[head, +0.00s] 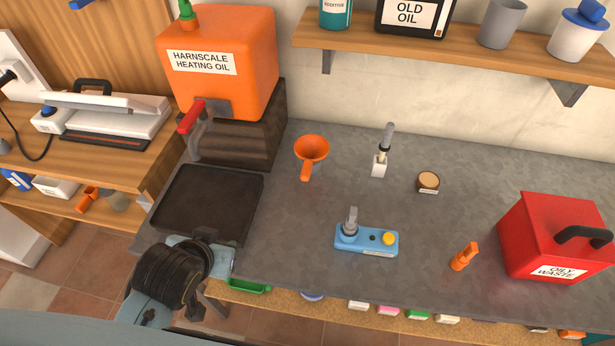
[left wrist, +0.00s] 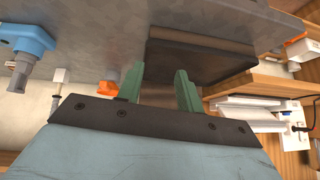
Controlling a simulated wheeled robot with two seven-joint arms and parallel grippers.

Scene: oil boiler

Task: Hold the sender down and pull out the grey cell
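The sender, a light blue box (head: 366,241), lies on the grey worktop. It has a yellow button at its right and a dark round spot in the middle. A grey cell (head: 351,222) stands upright at its left end. The blue box also shows at the upper left of the left wrist view (left wrist: 28,38), with the grey cell (left wrist: 18,78) on it. My left gripper (left wrist: 158,88) is open and empty, with its two green fingers apart. It is by the black tray, left of the sender; its fingers are hidden in the head view. My right gripper is not in view.
The black tray (head: 207,204) lies at the worktop's left edge, below the orange oil tank (head: 222,62) with its red tap. An orange funnel (head: 311,154), white holder (head: 380,165), round tin (head: 428,182), orange clip (head: 464,257) and red waste box (head: 560,240) stand around. Worktop between tray and sender is clear.

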